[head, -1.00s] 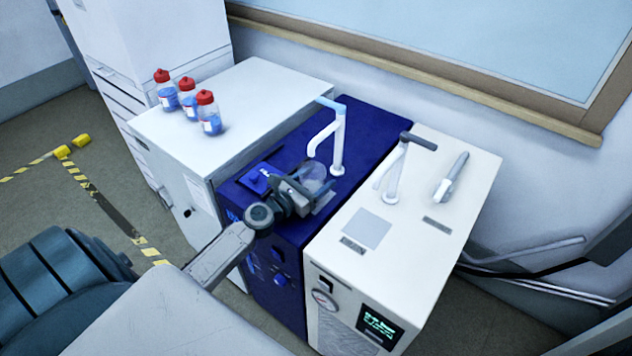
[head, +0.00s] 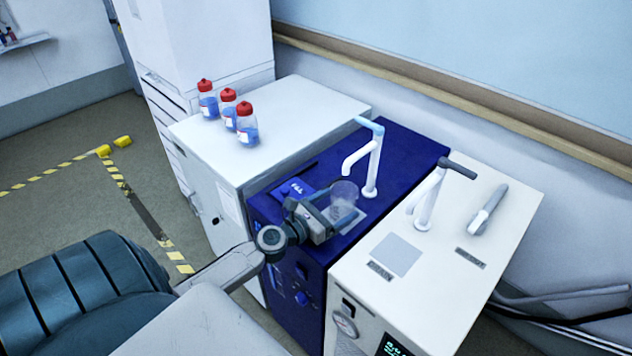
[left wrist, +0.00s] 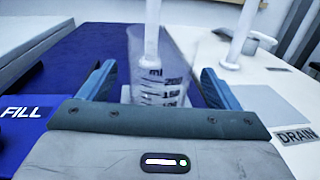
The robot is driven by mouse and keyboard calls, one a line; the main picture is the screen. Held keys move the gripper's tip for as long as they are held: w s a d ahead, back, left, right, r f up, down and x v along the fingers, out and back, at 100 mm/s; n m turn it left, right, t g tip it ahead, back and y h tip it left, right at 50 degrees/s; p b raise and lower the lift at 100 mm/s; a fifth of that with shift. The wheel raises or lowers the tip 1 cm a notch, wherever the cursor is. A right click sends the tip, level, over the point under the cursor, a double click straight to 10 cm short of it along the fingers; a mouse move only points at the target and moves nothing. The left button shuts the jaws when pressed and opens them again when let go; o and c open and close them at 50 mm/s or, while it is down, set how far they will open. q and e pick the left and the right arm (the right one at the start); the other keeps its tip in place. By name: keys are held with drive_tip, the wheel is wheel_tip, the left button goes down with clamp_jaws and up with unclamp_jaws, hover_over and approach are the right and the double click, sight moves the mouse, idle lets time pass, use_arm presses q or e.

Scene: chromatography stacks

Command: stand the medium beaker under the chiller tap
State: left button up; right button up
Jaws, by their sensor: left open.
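The clear graduated beaker (head: 344,194) stands upright on the blue unit's top, at the grey square pad (head: 357,219) by the white tap with the light-blue handle (head: 373,160). The tap's spout is above and close to it. In the left wrist view the beaker (left wrist: 160,75) shows its ml scale between the fingers. My left gripper (head: 335,216) is open around the beaker's lower part; its fingers (left wrist: 158,88) have gaps at both sides. The beaker's base is partly hidden by my gripper. My right gripper is out of view.
A second tap with a dark handle (head: 432,193) stands on the white unit (head: 465,240) to the right, beside a grey pad (head: 397,255) and a pale wand (head: 487,210). Several red-capped bottles (head: 229,109) stand on the white cabinet (head: 300,105). A FILL label (left wrist: 20,112) lies left of the beaker.

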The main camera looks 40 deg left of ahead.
sight(333, 210)
use_arm(q)
drive_tip(key=b+v, duration=0.1)
drive_tip(key=v, duration=0.1)
drive_tip(key=b+v, duration=0.1)
drive_tip(key=b, duration=0.1)
drive_tip(key=b+v, duration=0.1)
drive_tip(key=v, duration=0.1)
drive_tip(key=shift+s+f, duration=0.3)
drive_tip(key=shift+f, duration=0.05)
drive_tip(key=shift+s+a+b, duration=0.1)
drive_tip(key=shift+s+b, duration=0.2)
drive_tip(key=shift+b, duration=0.15)
drive_tip(key=shift+s+a+r+b, duration=0.15)
drive_tip(key=shift+s+r+b, duration=0.1)
drive_tip(key=shift+s+b, duration=0.4)
drive_tip(key=shift+s+r, duration=0.1)
drive_tip(key=shift+s, duration=0.05)
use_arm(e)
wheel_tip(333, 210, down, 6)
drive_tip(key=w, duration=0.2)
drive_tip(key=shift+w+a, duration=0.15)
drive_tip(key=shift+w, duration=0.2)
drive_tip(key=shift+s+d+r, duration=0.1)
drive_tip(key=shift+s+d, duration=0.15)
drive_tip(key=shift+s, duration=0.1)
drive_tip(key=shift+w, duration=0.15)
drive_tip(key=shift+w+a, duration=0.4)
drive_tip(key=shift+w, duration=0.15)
